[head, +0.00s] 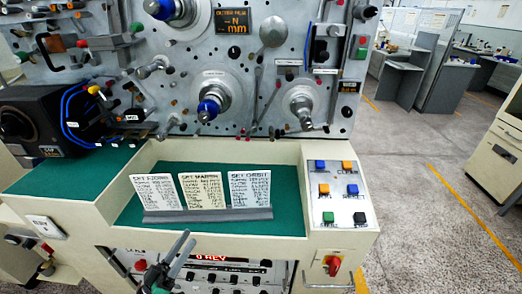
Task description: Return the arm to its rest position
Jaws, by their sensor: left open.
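My left gripper (187,240) is at the bottom of the head view, left of centre. Its two thin grey fingers point up and slightly right, with a narrow gap between them. It is open, and nothing shows between the fingers. It appears in front of the machine's lower control panel (225,276); I cannot tell the exact distance to it. My right gripper is not in view.
The winding machine's upright plate (240,75) carries spindles, including one with a blue ring (208,108). Three printed cards (204,190) stand on the green shelf (125,222). A button panel (337,190) and red knob (332,264) are to the right. Open floor (420,150) lies beyond.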

